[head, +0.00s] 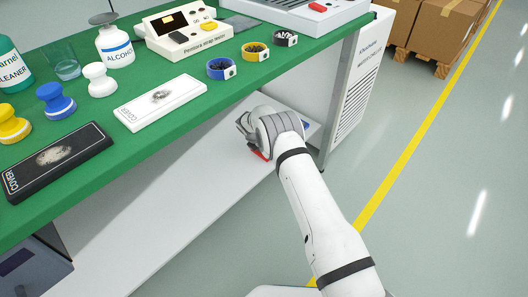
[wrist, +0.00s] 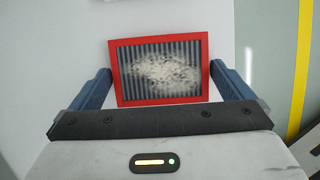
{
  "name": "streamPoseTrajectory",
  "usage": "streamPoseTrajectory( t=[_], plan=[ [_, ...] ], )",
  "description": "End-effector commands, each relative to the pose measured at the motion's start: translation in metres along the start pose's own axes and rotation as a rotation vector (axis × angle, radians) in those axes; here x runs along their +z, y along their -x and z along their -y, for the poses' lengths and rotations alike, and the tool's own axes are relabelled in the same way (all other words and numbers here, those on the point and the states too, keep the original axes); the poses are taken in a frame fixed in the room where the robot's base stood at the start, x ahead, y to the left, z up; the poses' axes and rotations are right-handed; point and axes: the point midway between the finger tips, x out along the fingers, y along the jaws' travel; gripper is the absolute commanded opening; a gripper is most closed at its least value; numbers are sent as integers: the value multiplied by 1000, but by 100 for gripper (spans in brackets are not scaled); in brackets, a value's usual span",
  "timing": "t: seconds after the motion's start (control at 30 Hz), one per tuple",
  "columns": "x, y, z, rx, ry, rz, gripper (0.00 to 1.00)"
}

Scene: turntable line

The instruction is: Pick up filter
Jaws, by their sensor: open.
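The filter (wrist: 160,70) has a red frame and grey pleats with a pale dusty patch in the middle. In the wrist view it lies on a white surface, slightly tilted in the picture. My gripper (wrist: 160,80) is open, with one blue-grey finger on each side of the filter. Small gaps seem to show beside the frame; I cannot tell whether a finger touches it. In the head view only a bit of red (head: 260,155) shows, beside my wrist at the lower white shelf (head: 170,215). My arm hides the rest.
The green bench top (head: 110,140) overhangs the shelf and carries covers, colored knobs, bottles and a cream device. A white cabinet (head: 357,75) stands right of the shelf. Cardboard boxes (head: 440,30) are at the back; the floor at right is clear.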

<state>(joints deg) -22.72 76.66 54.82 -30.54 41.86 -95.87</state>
Motion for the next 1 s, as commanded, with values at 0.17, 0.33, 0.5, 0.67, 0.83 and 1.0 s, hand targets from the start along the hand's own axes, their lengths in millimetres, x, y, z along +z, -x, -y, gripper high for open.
streamPoseTrajectory(
  t=[0.17, 0.33, 0.5, 0.67, 0.83, 1.0],
  plan=[
    [1, 1, 0, 0, -1, 0, 98],
    [1, 1, 0, 0, -1, 0, 84],
    [0, 1, 0, 0, -1, 0, 71],
    [0, 1, 0, 1, 0, 0, 67],
    [2, 5, 0, 1, -1, 0, 67],
    [11, 23, 0, 1, -3, 1, 67]
  ],
)
